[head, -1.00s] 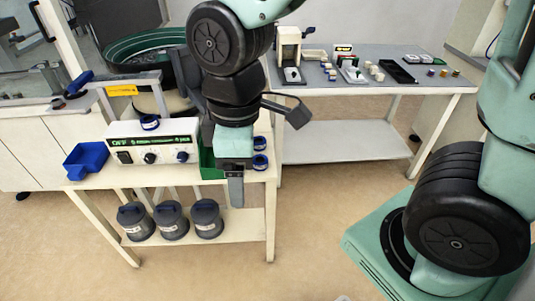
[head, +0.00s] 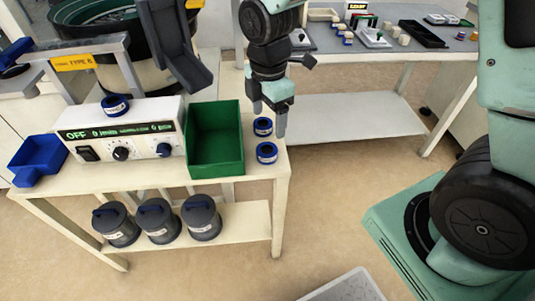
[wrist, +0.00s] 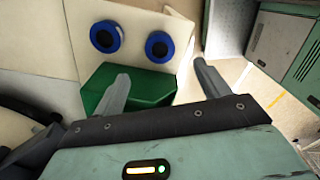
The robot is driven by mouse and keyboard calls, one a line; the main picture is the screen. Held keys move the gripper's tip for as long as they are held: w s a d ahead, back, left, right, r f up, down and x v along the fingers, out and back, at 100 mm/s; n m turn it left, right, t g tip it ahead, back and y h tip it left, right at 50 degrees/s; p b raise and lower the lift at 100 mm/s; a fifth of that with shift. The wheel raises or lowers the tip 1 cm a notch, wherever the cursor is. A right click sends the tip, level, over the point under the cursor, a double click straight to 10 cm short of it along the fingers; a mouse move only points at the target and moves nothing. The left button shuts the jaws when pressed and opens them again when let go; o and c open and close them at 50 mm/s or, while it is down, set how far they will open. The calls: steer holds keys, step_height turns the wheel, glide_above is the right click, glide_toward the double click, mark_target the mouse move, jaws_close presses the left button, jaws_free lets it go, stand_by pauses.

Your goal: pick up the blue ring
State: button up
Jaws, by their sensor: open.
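Several blue rings are in the head view. One blue ring (head: 263,127) lies on the table to the right of the green bin, and a second blue ring (head: 267,152) lies just in front of it. A third blue ring (head: 116,105) lies on top of the white control box. The wrist view shows two rings, one at left (wrist: 105,37) and one at right (wrist: 159,46), past the fingertips. My gripper (head: 269,115) is open and empty, above the table near the two rings and apart from them. Its two fingers (wrist: 162,82) show spread in the wrist view.
The green bin (head: 214,167) stands close to the left of the rings and shows between my fingers in the wrist view. The control box (head: 120,130) and a blue scoop tray (head: 37,158) are further left. A second table (head: 412,62) with small parts stands behind.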

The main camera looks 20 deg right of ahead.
mark_target(267, 149)
step_height(267, 149, down, 10)
steer(key=shift+a+b, duration=0.1)
steer(key=shift+b, duration=0.9)
steer(key=c, duration=1.2)
steer(key=shift+r, duration=0.1)
